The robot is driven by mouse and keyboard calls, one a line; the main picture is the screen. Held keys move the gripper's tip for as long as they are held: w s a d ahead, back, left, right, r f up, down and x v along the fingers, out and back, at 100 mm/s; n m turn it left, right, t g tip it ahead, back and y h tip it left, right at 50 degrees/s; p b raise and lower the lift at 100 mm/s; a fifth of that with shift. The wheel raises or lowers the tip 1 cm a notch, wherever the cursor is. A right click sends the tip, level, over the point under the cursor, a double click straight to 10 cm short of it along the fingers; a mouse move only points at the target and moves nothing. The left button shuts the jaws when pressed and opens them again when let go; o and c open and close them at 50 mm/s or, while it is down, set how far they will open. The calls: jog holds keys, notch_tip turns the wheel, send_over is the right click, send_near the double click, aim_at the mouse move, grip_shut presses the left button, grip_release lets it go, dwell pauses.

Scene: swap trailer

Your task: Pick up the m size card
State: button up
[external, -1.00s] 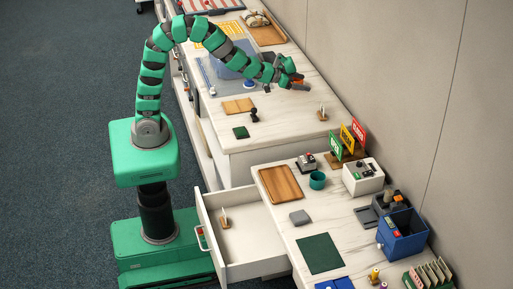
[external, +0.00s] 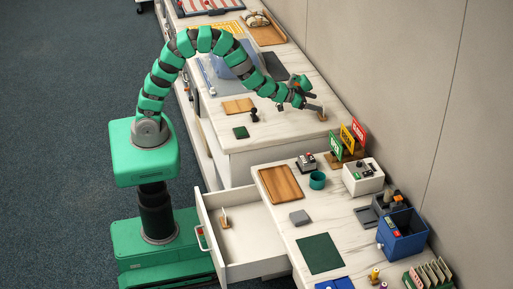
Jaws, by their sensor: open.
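Three upright cards stand in a row on a wooden base near the wall: a green card (external: 336,145), a yellow-orange card (external: 347,138) and a red card (external: 359,131). Their print is too small to read, so I cannot tell which is the m size card. My gripper (external: 311,105) is open above the right edge of the far counter, beyond and to the left of the cards. It is apart from them. A small pale upright piece on a wooden foot (external: 322,117) stands right by my fingers; I cannot tell whether they touch it.
A white box with dials (external: 362,178), a teal cup (external: 317,181) and a small device (external: 306,162) stand near the cards. A wooden tray (external: 281,184) lies to their left. An open drawer (external: 250,240) juts out at the front. A blue bin (external: 402,235) stands at the right.

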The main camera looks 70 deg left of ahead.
aim_at(322, 105)
jog(key=shift+b+x, duration=0.35)
jog(key=shift+x, duration=2.95)
jog(key=shift+d+f, duration=0.1)
jog(key=c, duration=1.1)
